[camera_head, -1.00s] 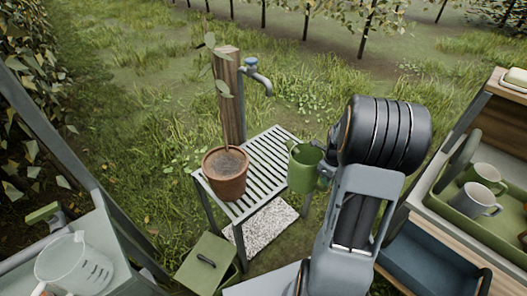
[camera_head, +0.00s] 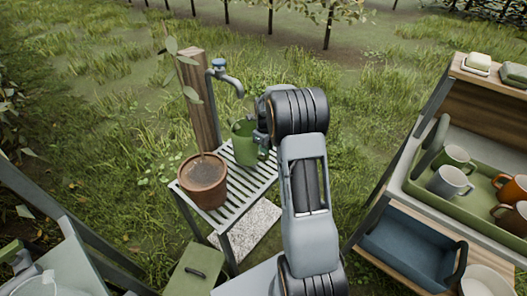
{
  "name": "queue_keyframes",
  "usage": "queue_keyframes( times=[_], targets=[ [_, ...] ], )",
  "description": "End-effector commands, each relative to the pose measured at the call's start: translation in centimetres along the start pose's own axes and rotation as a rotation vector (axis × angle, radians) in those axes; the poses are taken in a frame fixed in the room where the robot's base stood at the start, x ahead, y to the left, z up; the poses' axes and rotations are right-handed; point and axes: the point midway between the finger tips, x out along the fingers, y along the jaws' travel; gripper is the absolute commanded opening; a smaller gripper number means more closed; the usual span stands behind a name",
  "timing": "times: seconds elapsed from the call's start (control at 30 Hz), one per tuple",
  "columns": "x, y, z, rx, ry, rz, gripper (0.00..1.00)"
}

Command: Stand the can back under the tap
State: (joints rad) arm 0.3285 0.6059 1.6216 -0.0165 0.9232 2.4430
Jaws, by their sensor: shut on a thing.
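The green can (camera_head: 243,146) is at the right part of the slatted stand (camera_head: 236,208), upright or nearly so. My gripper (camera_head: 260,138) is shut on the can's right side; its fingers are mostly hidden behind my arm. The grey tap (camera_head: 228,82) with a blue handle is fixed to a wooden post (camera_head: 199,105). Its spout end hangs just above the can in the picture. I cannot tell whether the can's base touches the slats.
A potted plant (camera_head: 203,184) stands on the stand, left of the can. A green lidded box (camera_head: 196,270) is below in front. At right, a shelf holds a green tray (camera_head: 424,193) with several mugs and a blue bin (camera_head: 409,252). Grass lies open behind.

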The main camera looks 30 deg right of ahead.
Motion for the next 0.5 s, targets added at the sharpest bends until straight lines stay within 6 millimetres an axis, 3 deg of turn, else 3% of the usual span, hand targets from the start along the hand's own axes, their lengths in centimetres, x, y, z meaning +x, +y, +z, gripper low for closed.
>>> queue_keyframes(
  times=[0.3, 0.5],
  targets=[
    [0.1, 0.0, 1.7, 0.0, -0.001, -0.001, 0.0],
    [3.0, 0.0, 1.5, 0.001, 0.001, 0.001, 0.0]
  ],
)
